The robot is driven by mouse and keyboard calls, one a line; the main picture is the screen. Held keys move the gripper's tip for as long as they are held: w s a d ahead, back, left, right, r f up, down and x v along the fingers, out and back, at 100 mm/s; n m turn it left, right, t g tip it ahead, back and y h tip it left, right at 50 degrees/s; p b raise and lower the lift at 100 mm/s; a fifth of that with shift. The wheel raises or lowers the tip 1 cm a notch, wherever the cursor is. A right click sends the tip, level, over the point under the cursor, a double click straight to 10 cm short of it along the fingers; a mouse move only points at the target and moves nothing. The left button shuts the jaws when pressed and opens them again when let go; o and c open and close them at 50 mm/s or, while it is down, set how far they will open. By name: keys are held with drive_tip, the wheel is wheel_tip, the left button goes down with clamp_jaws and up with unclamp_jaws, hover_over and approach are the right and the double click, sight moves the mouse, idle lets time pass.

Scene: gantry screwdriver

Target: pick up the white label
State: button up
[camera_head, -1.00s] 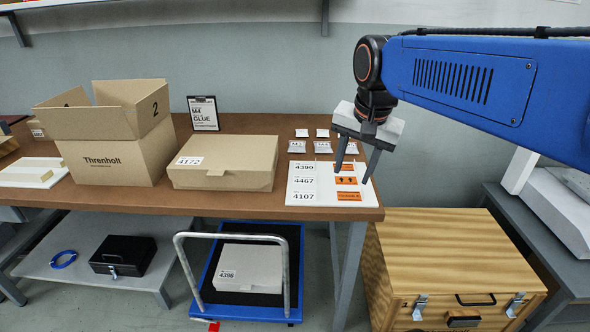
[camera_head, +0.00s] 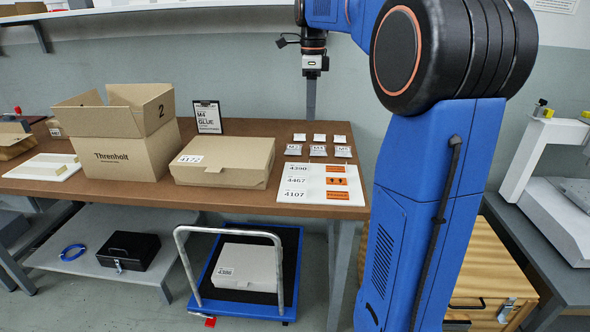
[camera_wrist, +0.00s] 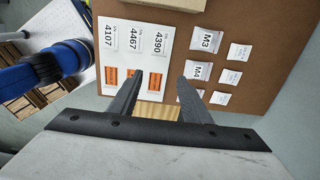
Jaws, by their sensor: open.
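White labels numbered 4390 (camera_head: 299,168), 4467 (camera_head: 296,181) and 4107 (camera_head: 293,194) lie on a white sheet (camera_head: 318,199) at the table's right end. The wrist view shows the labels 4390 (camera_wrist: 160,40), 4467 (camera_wrist: 135,38) and 4107 (camera_wrist: 111,34) from above, upper left of the fingers. My gripper (camera_head: 311,112) hangs above and behind the table, seen edge-on, fingers pointing down. In the wrist view my gripper (camera_wrist: 162,79) is open, with nothing between its fingers. I cannot tell which label is meant.
Orange labels (camera_head: 336,181) share the sheet. Several small packets (camera_head: 318,151) lie behind it. A closed carton (camera_head: 225,160) with label 4172 stands left, beside an open carton (camera_head: 125,157) and a clipboard (camera_head: 207,116). A trolley (camera_head: 240,306) is below.

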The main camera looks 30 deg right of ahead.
hover_over(308, 168)
drive_tip(key=f, duration=1.2)
drive_tip(key=shift+w+d, duration=0.2)
drive_tip(key=shift+d, duration=0.15)
drive_tip(key=shift+a+f, duration=0.15)
drive_tip(key=shift+f, duration=2.5)
drive_tip(key=c, duration=0.8)
